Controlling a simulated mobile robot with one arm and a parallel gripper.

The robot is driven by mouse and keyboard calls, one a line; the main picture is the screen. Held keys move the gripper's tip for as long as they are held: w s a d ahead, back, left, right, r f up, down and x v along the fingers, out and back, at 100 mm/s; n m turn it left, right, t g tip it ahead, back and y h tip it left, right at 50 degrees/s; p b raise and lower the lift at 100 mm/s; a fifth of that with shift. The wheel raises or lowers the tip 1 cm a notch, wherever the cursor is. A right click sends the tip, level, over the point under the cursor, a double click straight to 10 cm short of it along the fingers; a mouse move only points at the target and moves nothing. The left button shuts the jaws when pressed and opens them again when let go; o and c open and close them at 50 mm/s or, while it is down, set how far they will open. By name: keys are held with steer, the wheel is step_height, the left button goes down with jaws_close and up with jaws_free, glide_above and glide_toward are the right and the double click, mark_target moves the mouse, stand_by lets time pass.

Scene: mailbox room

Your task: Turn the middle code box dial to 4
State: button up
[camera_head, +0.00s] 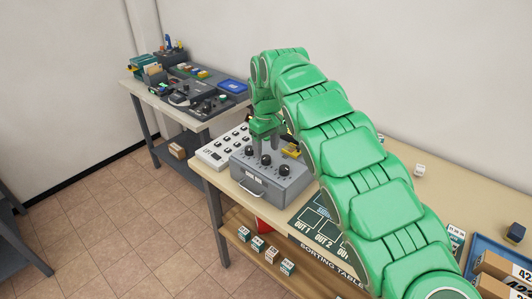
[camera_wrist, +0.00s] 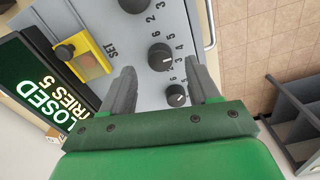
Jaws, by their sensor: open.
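The grey code box (camera_head: 262,184) stands on the near table, with a row of black dials on its sloped top. In the wrist view the middle dial (camera_wrist: 161,57) has printed numbers beside it, 3, 4 and 5 among them. It has a pale pointer mark, whose exact setting I cannot tell. One outer dial (camera_wrist: 176,95) lies nearer my gripper and the other (camera_wrist: 135,3) is cut by the top edge. My gripper (camera_wrist: 164,70) is open over the box, its fingers on either side of the dial row. I cannot tell whether it touches a dial.
A yellow piece with a black knob (camera_wrist: 90,62) sits beside the word SET. A dark screen (camera_wrist: 40,85) reads CLOSED, TRIES 5. A white button panel (camera_head: 222,147) stands left of the box. A sorting mat (camera_head: 318,219) lies to its right, partly behind my arm.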

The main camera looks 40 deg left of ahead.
mark_target(266, 157)
steer(key=shift+r, duration=2.2)
